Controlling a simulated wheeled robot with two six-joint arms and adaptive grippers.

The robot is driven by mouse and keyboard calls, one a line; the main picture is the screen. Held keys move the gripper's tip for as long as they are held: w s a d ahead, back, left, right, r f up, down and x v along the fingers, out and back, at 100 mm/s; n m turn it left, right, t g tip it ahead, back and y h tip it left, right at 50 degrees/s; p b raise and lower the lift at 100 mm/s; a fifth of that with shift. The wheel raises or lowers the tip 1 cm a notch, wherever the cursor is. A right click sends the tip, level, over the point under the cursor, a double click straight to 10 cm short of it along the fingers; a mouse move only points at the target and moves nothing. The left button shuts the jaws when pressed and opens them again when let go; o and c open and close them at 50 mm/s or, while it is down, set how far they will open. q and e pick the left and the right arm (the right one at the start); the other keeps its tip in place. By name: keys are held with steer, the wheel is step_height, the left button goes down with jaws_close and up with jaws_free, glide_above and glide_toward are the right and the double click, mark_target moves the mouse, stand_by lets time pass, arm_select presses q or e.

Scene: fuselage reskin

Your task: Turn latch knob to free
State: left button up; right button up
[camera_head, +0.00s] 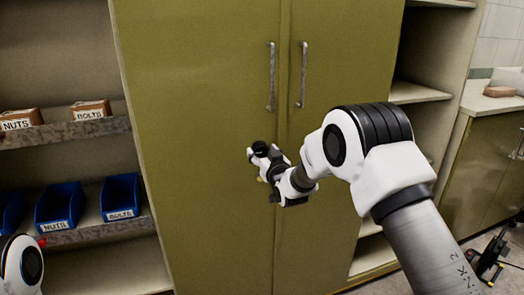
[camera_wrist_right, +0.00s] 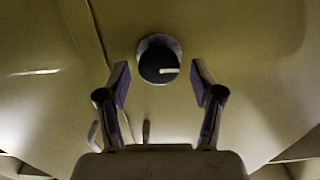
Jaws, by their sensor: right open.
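The latch knob (camera_wrist_right: 158,68) is a dark round knob with a pale pointer line, on a lighter round base on the olive surface. In the right wrist view its pointer runs from the middle towards the right. My right gripper (camera_wrist_right: 160,76) is open, with one finger on each side of the knob and a visible gap on both sides. In the head view the right gripper (camera_head: 268,168) is in front of the olive cabinet doors (camera_head: 190,80), below the handles; the knob is hard to make out there. My left gripper is out of view.
Two upright metal door handles (camera_head: 271,78) flank the door seam. Shelves at the left hold blue bins (camera_head: 122,196) and boxes labelled nuts and bolts (camera_head: 91,111). Open shelves (camera_head: 413,93) and a counter cabinet (camera_head: 482,165) stand at the right.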

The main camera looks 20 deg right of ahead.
steer(key=shift+w+f, duration=0.1)
steer(key=shift+w, duration=0.3)
steer(key=shift+s, duration=0.1)
steer(key=c, duration=1.1)
steer(key=shift+n, duration=0.3)
steer(key=shift+f+n+b, duration=0.1)
steer(key=shift+n+b, duration=0.9)
steer(key=shift+n, duration=0.2)
steer(key=n+b, duration=0.2)
steer(key=n, duration=0.3)
steer(key=shift+a+b, duration=0.15)
steer(key=shift+b, duration=0.15)
steer(key=n+b, duration=0.2)
steer(key=n, duration=0.3)
steer(key=shift+f+n, duration=0.1)
steer(key=shift+n, duration=0.3)
steer(key=shift+n+b, duration=0.65)
steer(key=shift+n, duration=1.35)
